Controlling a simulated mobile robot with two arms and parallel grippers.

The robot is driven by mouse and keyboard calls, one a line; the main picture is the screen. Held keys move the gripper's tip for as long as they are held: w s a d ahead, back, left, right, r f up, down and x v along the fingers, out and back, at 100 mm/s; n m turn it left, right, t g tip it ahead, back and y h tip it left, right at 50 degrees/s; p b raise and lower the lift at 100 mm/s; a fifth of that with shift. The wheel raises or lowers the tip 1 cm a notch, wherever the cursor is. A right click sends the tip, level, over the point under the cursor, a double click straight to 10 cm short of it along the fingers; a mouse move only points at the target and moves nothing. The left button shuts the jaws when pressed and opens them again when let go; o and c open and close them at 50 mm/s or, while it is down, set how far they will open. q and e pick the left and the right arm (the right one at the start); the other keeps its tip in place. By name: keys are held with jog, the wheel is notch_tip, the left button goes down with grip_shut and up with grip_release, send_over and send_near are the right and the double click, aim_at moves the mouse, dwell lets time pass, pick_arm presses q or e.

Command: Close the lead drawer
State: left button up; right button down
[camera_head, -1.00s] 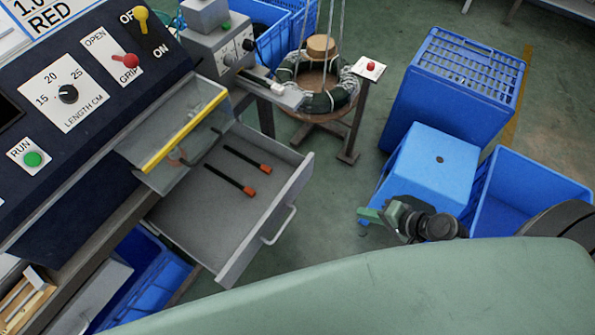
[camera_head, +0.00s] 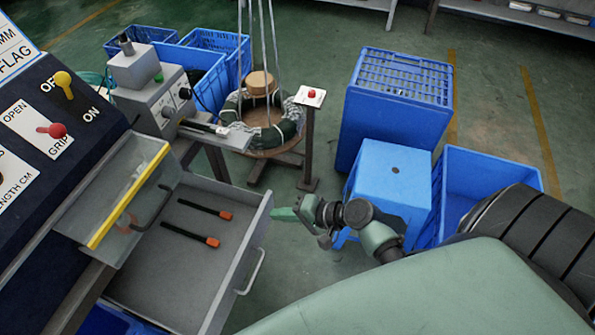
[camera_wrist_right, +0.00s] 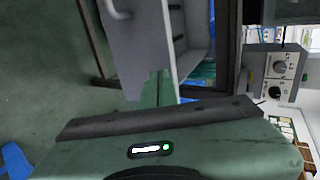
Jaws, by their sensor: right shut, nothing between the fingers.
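The lead drawer (camera_head: 165,262) is a grey tray pulled open from under the dark machine. Two black leads with orange ends (camera_head: 204,209) lie in it. Its handle (camera_head: 251,272) is on the outer face of the front panel. My right gripper (camera_head: 282,214) is shut and empty, with its green fingertips beside the far end of the front panel. In the right wrist view, the shut fingers (camera_wrist_right: 160,90) overlap the panel's edge (camera_wrist_right: 142,50), and the handle (camera_wrist_right: 118,10) is at the top. I cannot tell whether they touch. My left gripper is out of view.
A clear cover with a yellow edge (camera_head: 128,195) hangs over the drawer's inner part. A post with a red button (camera_head: 311,95) and a cable coil (camera_head: 262,125) stand beyond. Blue crates (camera_head: 396,105) stand right of the gripper. Green floor lies between.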

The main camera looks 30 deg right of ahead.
jog(key=shift+w+a, duration=0.55)
jog(key=shift+w, duration=0.15)
jog(key=shift+w, duration=0.1)
jog(key=shift+w+a, duration=0.2)
jog(key=shift+a, duration=0.05)
jog(key=w+a+b, duration=0.1)
jog(key=w+a, duration=1.4)
jog(key=w, duration=0.4)
jog(key=shift+w+a, duration=0.15)
jog(key=shift+w, duration=0.2)
jog(key=shift+r, duration=0.25)
